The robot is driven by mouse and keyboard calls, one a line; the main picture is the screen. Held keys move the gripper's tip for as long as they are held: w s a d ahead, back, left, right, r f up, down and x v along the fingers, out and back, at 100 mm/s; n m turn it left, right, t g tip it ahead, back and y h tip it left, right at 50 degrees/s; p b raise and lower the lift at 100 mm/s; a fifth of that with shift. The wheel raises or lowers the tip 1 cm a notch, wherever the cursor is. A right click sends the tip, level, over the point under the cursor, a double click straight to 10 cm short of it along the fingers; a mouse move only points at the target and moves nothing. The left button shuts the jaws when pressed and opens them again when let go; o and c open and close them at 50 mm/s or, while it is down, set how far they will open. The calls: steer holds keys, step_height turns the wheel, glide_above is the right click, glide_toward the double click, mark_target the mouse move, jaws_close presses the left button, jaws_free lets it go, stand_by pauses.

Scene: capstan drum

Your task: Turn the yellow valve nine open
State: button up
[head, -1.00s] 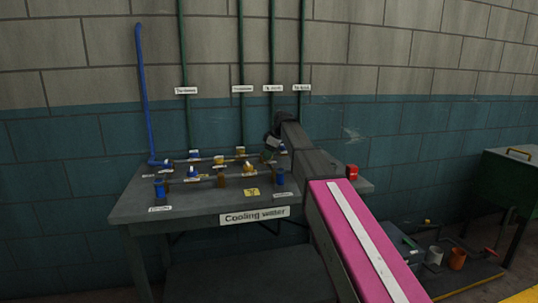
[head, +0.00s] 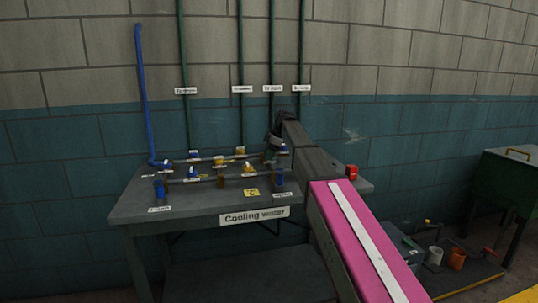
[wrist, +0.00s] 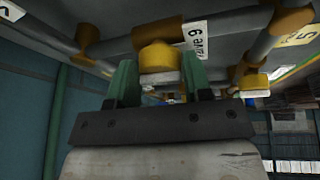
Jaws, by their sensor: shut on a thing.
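My gripper (wrist: 158,76) has its two green fingers shut on a yellow valve knob (wrist: 158,56) in the wrist view. The finger pads sit on either side of the knob. A white label (wrist: 196,32) next to the knob appears upside down and seems to read valve 9. In the head view my gripper (head: 271,145) is over the right rear of the bench and hides the valve it holds. The knob's exact turn angle cannot be told.
The bench (head: 135,208) carries pipes with several other valves, such as a yellow one (head: 248,168) and a blue one (head: 161,187). A red object (head: 351,172) stands at its right end. Vertical green pipes (head: 241,50) run up the wall behind.

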steer(key=shift+s, duration=0.15)
steer(key=o, duration=0.9)
steer(key=shift+c, duration=0.2)
steer(key=v, duration=1)
steer(key=shift+r, duration=0.35)
steer(key=shift+s+d, duration=0.1)
steer(key=shift+d, duration=0.05)
